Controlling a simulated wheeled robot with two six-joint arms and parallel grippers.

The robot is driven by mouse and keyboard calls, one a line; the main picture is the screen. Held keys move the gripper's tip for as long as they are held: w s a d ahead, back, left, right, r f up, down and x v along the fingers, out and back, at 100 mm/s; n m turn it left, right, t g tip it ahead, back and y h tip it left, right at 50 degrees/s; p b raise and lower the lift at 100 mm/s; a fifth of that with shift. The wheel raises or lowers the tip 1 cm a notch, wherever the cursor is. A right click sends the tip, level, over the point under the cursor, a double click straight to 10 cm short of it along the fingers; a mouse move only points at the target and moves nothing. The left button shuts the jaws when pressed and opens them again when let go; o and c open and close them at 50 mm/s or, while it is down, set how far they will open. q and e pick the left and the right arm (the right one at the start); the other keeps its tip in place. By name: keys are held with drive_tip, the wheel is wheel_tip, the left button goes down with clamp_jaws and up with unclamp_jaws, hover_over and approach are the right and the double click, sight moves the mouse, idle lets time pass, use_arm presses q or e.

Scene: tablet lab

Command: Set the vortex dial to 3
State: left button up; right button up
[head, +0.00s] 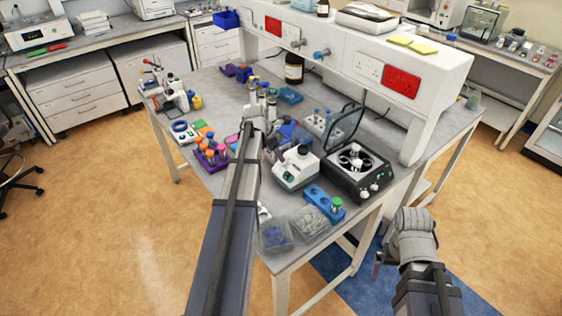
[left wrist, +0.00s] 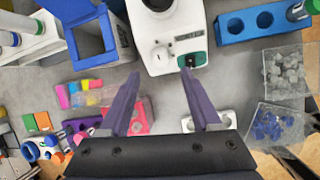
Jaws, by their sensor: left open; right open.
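The vortex mixer (head: 296,168) is a small white device near the table's front, left of the open centrifuge. In the left wrist view its white body (left wrist: 168,20) is at the top centre, with a white round dial (left wrist: 160,56) and a green panel with a dark switch (left wrist: 192,60). The dial's setting is too small to read. My left gripper (left wrist: 160,75) is open and empty, its fingers just short of the mixer's front, the dial between their tips. My right gripper (head: 378,263) hangs off the table's front right.
A centrifuge (head: 370,190) with raised lid stands right of the mixer. A blue rack (head: 322,203) and clear boxes of blue (head: 274,236) and grey (head: 308,222) bits lie in front. A purple rack (head: 208,160) and pipette stand (head: 265,95) crowd the left.

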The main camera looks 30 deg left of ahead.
use_arm(q)
drive_tip(key=b+x, duration=0.5)
drive_tip(key=x, duration=0.1)
drive_tip(key=shift+w+f, duration=0.1)
drive_tip(key=shift+f, duration=0.2)
drive_tip(key=shift+d, duration=0.1)
clamp_jaws()
